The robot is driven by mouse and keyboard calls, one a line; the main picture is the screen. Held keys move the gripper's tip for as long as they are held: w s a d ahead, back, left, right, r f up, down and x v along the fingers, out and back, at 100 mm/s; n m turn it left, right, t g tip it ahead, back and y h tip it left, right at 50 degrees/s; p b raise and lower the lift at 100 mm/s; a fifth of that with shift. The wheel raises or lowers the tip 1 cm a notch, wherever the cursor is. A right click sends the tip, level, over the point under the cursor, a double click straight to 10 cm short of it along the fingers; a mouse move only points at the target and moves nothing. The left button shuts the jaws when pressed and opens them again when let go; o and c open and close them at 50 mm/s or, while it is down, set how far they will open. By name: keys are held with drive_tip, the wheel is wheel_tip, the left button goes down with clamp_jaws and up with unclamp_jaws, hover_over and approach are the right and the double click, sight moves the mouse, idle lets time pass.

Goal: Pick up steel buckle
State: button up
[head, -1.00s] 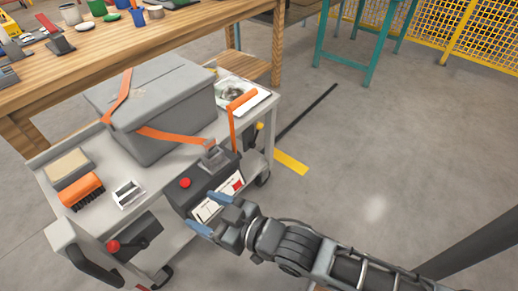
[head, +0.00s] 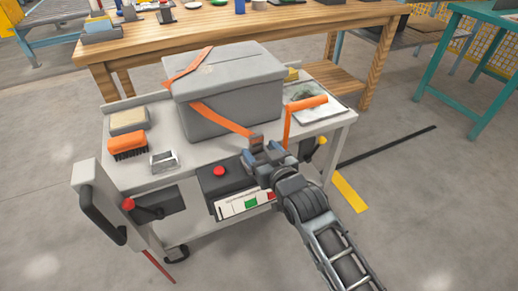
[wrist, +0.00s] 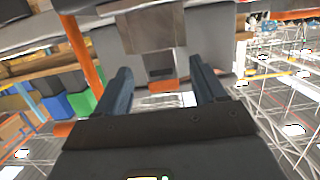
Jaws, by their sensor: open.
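The steel buckle (head: 257,141) is a small grey metal piece at the end of an orange strap (head: 220,119) that comes off the grey case (head: 230,92). It stands at the front edge of the cart top. My gripper (head: 262,160) is open, with its blue-grey fingers right at the buckle in the head view, partly covering its lower part. In the wrist view the buckle (wrist: 152,32) shows ahead between the two spread fingers of my gripper (wrist: 163,82). I cannot tell whether the fingers touch it.
The cart (head: 185,150) carries a brush (head: 127,143), a small metal item (head: 164,160) and an orange-handled tool (head: 304,104). A control box with a red button (head: 219,171) hangs in front.

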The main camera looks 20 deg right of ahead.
sight(257, 147)
drive_tip(key=shift+w+f, duration=0.2)
drive_tip(key=shift+w, duration=0.75)
drive_tip(key=shift+w+f, duration=0.2)
drive_tip(key=shift+w, duration=0.7)
drive_tip(key=shift+c, duration=0.4)
drive_tip(key=c, duration=1)
